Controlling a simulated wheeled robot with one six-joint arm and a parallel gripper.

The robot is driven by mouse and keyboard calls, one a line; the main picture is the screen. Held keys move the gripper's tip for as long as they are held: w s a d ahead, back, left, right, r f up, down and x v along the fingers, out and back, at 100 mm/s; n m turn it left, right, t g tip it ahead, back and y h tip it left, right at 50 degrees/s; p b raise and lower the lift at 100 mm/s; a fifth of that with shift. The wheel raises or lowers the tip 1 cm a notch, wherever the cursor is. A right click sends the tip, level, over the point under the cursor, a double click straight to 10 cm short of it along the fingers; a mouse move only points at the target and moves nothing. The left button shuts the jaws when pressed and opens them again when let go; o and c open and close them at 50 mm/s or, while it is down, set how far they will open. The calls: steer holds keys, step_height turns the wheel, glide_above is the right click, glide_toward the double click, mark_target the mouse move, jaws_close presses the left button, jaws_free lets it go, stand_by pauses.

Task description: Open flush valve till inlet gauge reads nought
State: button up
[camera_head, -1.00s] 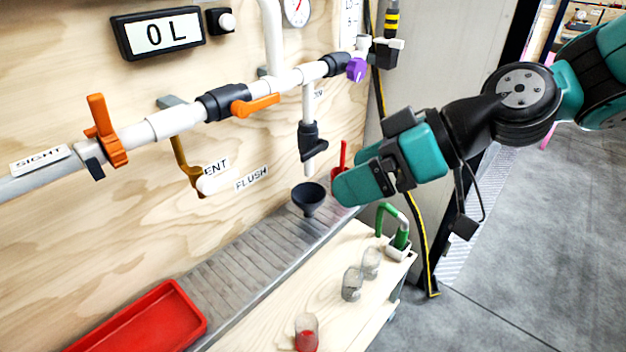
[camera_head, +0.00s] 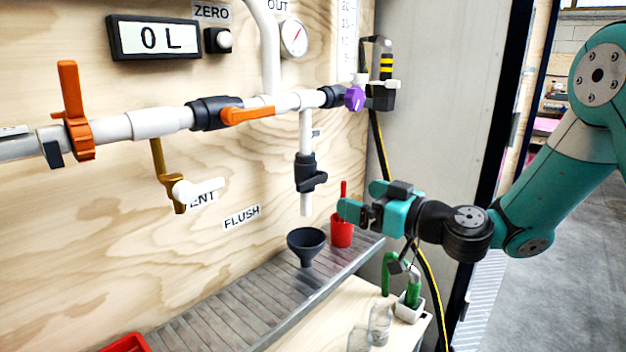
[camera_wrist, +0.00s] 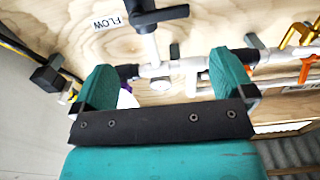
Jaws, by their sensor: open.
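A black valve (camera_head: 311,172) with a black handle sits on a short white drop pipe above a dark funnel (camera_head: 305,243). The FLUSH label (camera_head: 241,217) is on the wall, left of the funnel. A round dial gauge (camera_head: 294,38) is at the top, by an OUT label; its reading is too small to tell. I cannot identify an inlet gauge. My gripper (camera_head: 356,204) is open and empty, right of the black valve and slightly below it. In the wrist view, the open fingers (camera_wrist: 164,82) frame white pipework; a black handle (camera_wrist: 158,16) is above them.
An orange-handled valve (camera_head: 246,115) and a purple knob (camera_head: 355,97) are on the white pipe. A white-handled brass outlet (camera_head: 165,180) hangs left. A red cup (camera_head: 341,231) stands close to my gripper. The metal drain tray (camera_head: 220,318) is clear in its middle.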

mark_target(314, 182)
steer(key=p+x, duration=0.3)
steer(key=x, duration=1)
steer(key=shift+s, duration=0.1)
steer(key=c, duration=0.9)
steer(key=shift+p, duration=0.3)
